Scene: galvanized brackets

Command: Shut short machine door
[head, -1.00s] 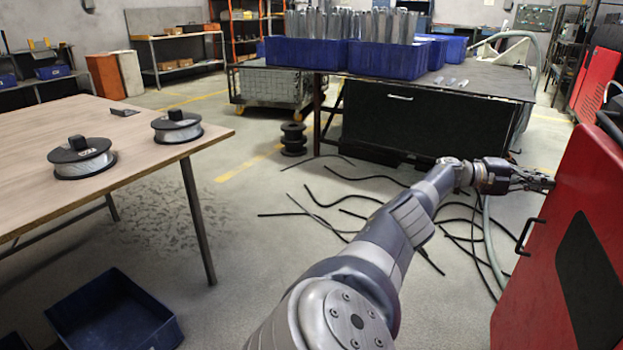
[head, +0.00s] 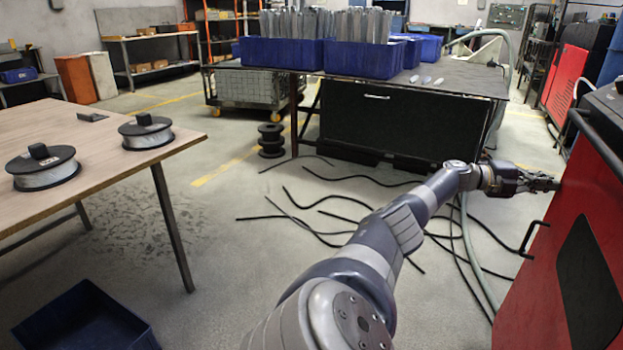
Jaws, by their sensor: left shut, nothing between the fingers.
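The red machine door (head: 535,290) with a dark window panel (head: 590,283) stands at the right edge of the head view, partly cut off by the frame. A black handle (head: 532,238) sticks out from its left side. My left arm reaches across the middle. My left gripper (head: 548,183) is shut and empty, with its fingertips at the door's upper left edge, above the handle. I cannot tell whether the fingertips touch the door. My right gripper is not in view.
Black cables (head: 330,215) and a grey hose (head: 472,250) lie on the floor near the door. A wooden table (head: 100,185) with wire spools stands left. A dark workbench (head: 390,125) with blue bins (head: 375,58) is behind. A blue crate (head: 85,318) lies front left.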

